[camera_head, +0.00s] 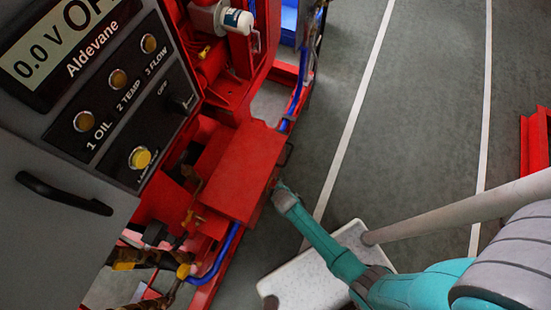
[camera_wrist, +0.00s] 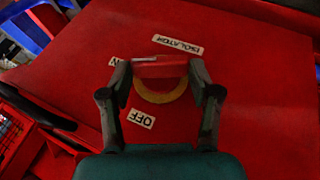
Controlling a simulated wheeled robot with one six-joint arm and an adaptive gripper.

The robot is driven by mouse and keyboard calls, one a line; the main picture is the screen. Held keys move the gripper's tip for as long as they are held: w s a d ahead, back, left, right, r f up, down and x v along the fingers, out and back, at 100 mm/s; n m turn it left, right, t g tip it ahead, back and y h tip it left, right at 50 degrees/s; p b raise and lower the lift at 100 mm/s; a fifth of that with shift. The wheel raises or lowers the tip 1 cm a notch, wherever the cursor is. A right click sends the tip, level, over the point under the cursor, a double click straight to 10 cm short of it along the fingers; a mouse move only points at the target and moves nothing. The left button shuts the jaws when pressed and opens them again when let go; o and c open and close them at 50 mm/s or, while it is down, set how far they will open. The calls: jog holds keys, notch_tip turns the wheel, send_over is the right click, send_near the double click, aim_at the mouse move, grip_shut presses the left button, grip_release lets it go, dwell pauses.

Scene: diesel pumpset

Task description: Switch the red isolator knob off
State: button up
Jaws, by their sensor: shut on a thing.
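The red isolator knob (camera_wrist: 160,69) is a bar handle over a yellow disc on a red panel. In the wrist view my gripper (camera_wrist: 161,75) has a finger at each end of the bar and is shut on it. The bar lies level across the picture, with a pale mark near its left end. An OFF label (camera_wrist: 141,118) is below the disc. Another label (camera_wrist: 113,62), mostly hidden by the left finger, shows an N. An ISOLATION label (camera_wrist: 178,45) is above. In the head view my gripper (camera_head: 279,190) is at the red box's right side; the knob is hidden there.
The red box (camera_head: 243,172) stands on the red pumpset frame. A grey control panel (camera_head: 70,200) with display and lamps is at the left. Blue pipe (camera_head: 220,259) runs below the box.

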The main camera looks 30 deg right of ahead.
jog(key=shift+s+a+f+n+t+h, duration=0.15)
jog(key=shift+a+f+n+t+h, duration=0.1)
jog(key=shift+t+h, duration=0.4)
jog(key=shift+s+a+f+n+t+h, duration=0.1)
jog(key=shift+n+t+h, duration=0.15)
jog(key=shift+t+h, duration=0.4)
jog(key=shift+s+a+f+n+t+h, duration=0.1)
jog(key=shift+f+n+t+h, duration=0.1)
jog(key=shift+t+h, duration=0.35)
jog(key=shift+s+f+n+t+h, duration=0.1)
jog(key=shift+n+t+h, duration=0.2)
jog(key=shift+h, duration=0.45)
jog(key=shift+t, duration=0.35)
jog(key=o, duration=1.1)
jog(key=shift+o, duration=0.2)
jog(key=v, duration=1.2)
jog(key=shift+w, duration=0.1)
